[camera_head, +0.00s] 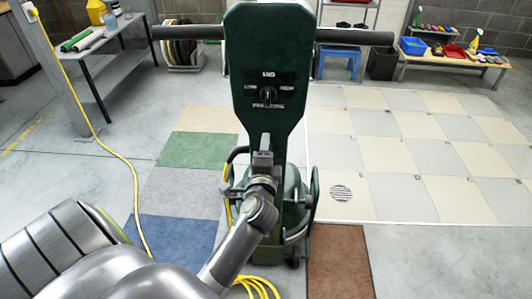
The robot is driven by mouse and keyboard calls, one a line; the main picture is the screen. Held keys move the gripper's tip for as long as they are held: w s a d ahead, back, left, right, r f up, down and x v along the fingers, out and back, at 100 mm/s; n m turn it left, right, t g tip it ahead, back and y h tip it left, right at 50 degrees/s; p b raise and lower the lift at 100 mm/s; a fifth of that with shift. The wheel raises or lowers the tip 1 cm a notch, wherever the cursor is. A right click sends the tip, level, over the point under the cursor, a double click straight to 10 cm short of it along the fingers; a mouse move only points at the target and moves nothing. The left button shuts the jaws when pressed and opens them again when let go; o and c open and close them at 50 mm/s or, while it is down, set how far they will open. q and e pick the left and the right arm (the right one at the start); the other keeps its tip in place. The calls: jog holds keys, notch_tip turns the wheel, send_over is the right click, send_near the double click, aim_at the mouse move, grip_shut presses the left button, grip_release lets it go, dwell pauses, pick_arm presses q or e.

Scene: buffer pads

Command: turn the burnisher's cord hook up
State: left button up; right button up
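The burnisher is a dark green upright machine (267,55) with a wide black handlebar (345,36) and a dial panel on its column. Its lower body stands on the floor behind my arm. My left arm comes in from the lower left, and my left gripper (264,152) is at the lower front of the column. The gripper is seen from behind, so its fingers and anything between them cannot be made out. A dark curved piece (234,155) shows just left of the gripper; I cannot tell whether it is the cord hook. My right gripper is out of view.
A yellow cord (134,180) runs from a grey post (57,70) across the floor, with loops (258,284) at the burnisher's base. Coloured floor tiles lie left, pale tiles (400,155) right. A table (98,42) and a low bench (450,62) stand farther back.

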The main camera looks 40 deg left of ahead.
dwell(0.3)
pick_arm(q)
jog(key=o, duration=1)
